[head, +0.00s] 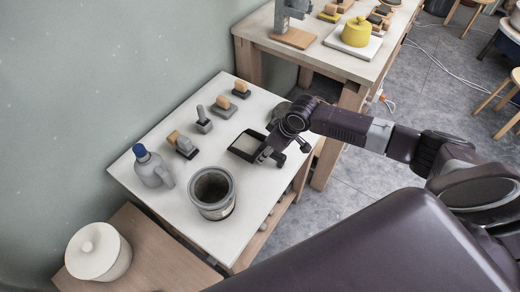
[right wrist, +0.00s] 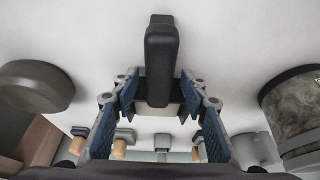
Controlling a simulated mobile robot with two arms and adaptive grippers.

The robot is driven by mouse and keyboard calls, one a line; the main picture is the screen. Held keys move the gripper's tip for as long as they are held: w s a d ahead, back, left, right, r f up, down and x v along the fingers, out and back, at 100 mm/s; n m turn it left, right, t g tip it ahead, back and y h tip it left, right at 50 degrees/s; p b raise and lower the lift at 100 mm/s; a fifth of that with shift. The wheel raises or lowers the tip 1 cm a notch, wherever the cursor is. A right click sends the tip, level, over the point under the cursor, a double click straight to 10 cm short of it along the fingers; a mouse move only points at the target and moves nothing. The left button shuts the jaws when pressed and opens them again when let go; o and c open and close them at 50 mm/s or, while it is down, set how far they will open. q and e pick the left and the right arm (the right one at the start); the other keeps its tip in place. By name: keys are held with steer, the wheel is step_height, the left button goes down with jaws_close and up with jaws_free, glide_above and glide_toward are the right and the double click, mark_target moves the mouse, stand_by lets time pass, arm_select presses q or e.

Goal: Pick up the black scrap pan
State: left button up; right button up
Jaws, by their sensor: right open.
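The black scrap pan (head: 238,153) lies on the white-topped table, with a dark rim and a pale inside. My right gripper (head: 272,154) is over its right side and partly hides it. In the right wrist view the pan's black handle (right wrist: 160,55) lies between the two spread fingers of my right gripper (right wrist: 160,92), with room on both sides. The gripper is open and holds nothing. My left gripper is out of view.
A grey bucket (head: 212,212) and a grey jug with a blue cap (head: 152,172) stand on the white table (head: 205,92). Several small wooden-handled tools line the wall side. A dark grey round thing (right wrist: 36,84) is near the gripper. A white lidded pot (head: 96,258) stands at lower left.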

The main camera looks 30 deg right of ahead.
steer(key=shift+r, duration=0.25)
steer(key=shift+c, duration=0.6)
steer(key=shift+w, duration=0.1)
jaws_close()
steer(key=shift+r, duration=0.1)
